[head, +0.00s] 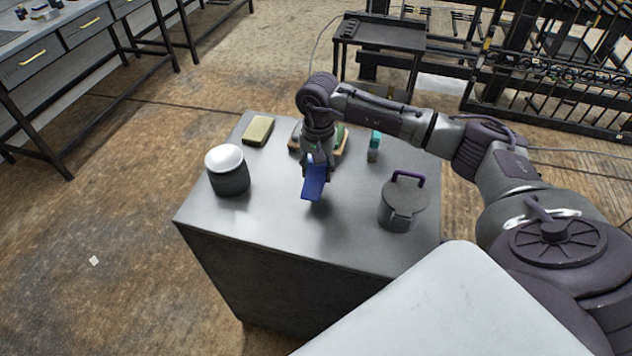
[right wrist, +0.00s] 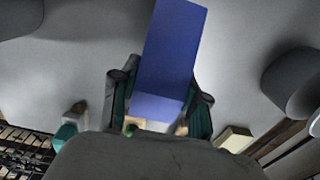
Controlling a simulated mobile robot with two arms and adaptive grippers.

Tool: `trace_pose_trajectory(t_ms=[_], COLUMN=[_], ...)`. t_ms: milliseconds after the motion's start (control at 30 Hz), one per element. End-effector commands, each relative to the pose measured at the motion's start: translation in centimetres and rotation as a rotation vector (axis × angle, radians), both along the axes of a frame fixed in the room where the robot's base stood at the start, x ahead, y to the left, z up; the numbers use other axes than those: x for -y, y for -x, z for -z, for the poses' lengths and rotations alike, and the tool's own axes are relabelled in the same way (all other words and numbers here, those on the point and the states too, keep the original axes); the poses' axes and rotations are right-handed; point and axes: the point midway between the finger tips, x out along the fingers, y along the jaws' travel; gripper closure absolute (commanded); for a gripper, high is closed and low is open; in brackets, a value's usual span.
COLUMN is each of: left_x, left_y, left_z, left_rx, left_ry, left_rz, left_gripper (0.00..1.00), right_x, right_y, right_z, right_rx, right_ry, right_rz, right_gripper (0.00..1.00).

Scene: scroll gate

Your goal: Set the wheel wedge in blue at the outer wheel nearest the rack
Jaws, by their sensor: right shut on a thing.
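The blue wheel wedge (head: 314,184) is in my right gripper (head: 318,160), held above the grey worktop. In the right wrist view the wedge (right wrist: 172,50) sits between the two fingers of my right gripper (right wrist: 160,98), which is shut on it. The wedge hangs apart from the things around it, though its exact height over the worktop is hard to judge. My left gripper is not in view. No wheel can be made out clearly, and I cannot tell which frame is the rack.
The worktop (head: 270,215) bears a white-topped dark jar (head: 228,172), a yellowish block (head: 258,131), a teal-capped bottle (head: 374,146), and a grey can (head: 402,208) with a purple handle. Black metal frames (head: 550,85) stand beyond.

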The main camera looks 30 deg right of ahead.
Motion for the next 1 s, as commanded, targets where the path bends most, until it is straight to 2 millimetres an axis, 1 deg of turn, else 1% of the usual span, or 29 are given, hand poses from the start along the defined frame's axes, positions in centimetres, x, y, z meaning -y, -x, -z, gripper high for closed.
trace_pose_trajectory(t_ms=[33,100,300,400,533,733,800,867,967,1000], left_x=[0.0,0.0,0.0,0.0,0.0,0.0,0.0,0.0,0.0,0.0], left_y=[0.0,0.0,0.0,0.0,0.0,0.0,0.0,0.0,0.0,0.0], left_z=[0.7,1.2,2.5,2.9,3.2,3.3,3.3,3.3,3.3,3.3], left_rx=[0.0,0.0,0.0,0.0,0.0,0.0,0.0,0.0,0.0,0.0], left_ry=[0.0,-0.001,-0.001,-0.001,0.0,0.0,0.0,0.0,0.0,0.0], left_rz=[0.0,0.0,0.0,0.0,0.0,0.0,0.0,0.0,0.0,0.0], left_gripper=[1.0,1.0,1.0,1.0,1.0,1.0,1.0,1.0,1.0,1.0], right_x=[1.1,1.9,3.8,4.4,5.0,5.2,4.9,4.1,1.2,-0.4], right_y=[1.4,2.9,6.7,8.2,9.4,10.0,10.0,10.0,10.1,10.2], right_z=[-0.2,-1.1,-3.8,-4.8,-5.7,-6.2,-6.2,-6.1,-5.7,-5.6], right_rx=[-0.005,-0.004,-0.004,-0.007,-0.007,-0.007,-0.008,-0.009,-0.01,-0.01], right_ry=[0.01,0.01,0.009,0.009,0.007,0.005,0.003,-0.001,-0.013,-0.018], right_rz=[0.003,0.003,0.003,0.002,0.003,0.001,-0.009,-0.039,-0.148,-0.211], right_gripper=[1.0,1.0,1.0,1.0,1.0,1.0,1.0,1.0,1.0,1.0])
